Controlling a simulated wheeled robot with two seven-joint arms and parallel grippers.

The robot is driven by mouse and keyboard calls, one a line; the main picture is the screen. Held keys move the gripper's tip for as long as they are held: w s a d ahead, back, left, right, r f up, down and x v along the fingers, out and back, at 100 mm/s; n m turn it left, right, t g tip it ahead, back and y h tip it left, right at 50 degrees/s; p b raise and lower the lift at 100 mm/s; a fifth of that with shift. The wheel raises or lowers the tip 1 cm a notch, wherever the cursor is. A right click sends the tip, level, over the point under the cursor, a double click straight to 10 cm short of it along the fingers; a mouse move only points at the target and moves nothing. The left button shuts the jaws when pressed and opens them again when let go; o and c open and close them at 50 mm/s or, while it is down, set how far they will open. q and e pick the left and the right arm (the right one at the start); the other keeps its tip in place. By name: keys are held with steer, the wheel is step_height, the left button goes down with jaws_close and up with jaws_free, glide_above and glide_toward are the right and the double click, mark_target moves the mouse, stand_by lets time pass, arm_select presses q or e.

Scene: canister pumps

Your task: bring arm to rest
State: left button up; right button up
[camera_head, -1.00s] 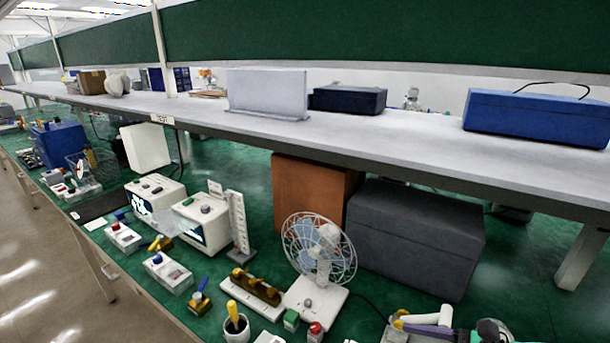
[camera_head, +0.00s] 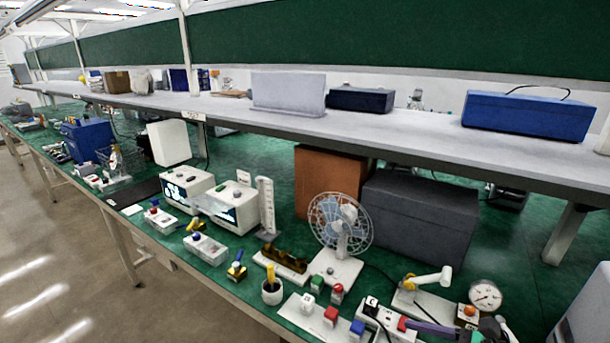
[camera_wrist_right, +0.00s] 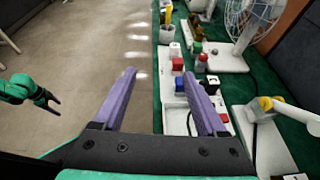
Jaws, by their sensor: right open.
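My right gripper (camera_wrist_right: 159,73) shows in the right wrist view with two long purple fingers spread apart. Nothing is between the fingers. They hang over the front edge of the green bench, with bare floor on the left and small items on the right. In the head view part of one purple finger of the right gripper (camera_head: 432,328) shows at the bottom right, in front of a white box with buttons. A green arm with a small dark gripper, my left gripper (camera_wrist_right: 47,99), is at the left of the right wrist view, over the floor. Its jaws are too small to judge.
The green bench (camera_head: 285,205) carries a fan (camera_head: 341,222), a white-handled device with a yellow joint (camera_head: 425,282), a round gauge (camera_head: 485,295) and several button boxes. A white cup (camera_head: 272,292) stands near the front edge. The floor (camera_head: 60,265) at left is clear.

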steer(key=w+d+m+t+h, duration=0.3)
steer(key=w+m+t+h, duration=0.15)
steer(key=m, duration=0.75)
steer(key=s+d+f+m+h, duration=0.15)
steer(key=m+h, duration=0.25)
steer(key=m, duration=0.5)
steer(key=s+d+f+m+h, duration=0.1)
steer(key=d+f+m+h, duration=0.2)
steer(key=m, duration=0.5)
steer(key=s+a+f+m+g, duration=0.3)
steer(key=s+m+g, duration=0.2)
steer(key=s+m, duration=0.25)
steer(key=s+a+f+m+g, duration=0.35)
steer(key=s+m, duration=0.25)
steer(key=m, duration=0.2)
steer(key=s+f+g+b, duration=0.25)
steer(key=f+b, duration=0.35)
steer(key=f, duration=2.5)
arm_select(q)
step_height(320, 180, down, 10)
steer(key=w+b, duration=0.1)
steer(key=b, duration=0.3)
steer(key=shift+d, duration=0.25)
arm_select(e)
steer(key=s+d+f, duration=0.2)
steer(key=s+f, duration=0.6)
steer(key=s+d+f, duration=0.1)
steer(key=s+f, duration=0.7)
steer(key=shift+s+d+g, duration=0.15)
steer(key=shift+d+g, duration=0.2)
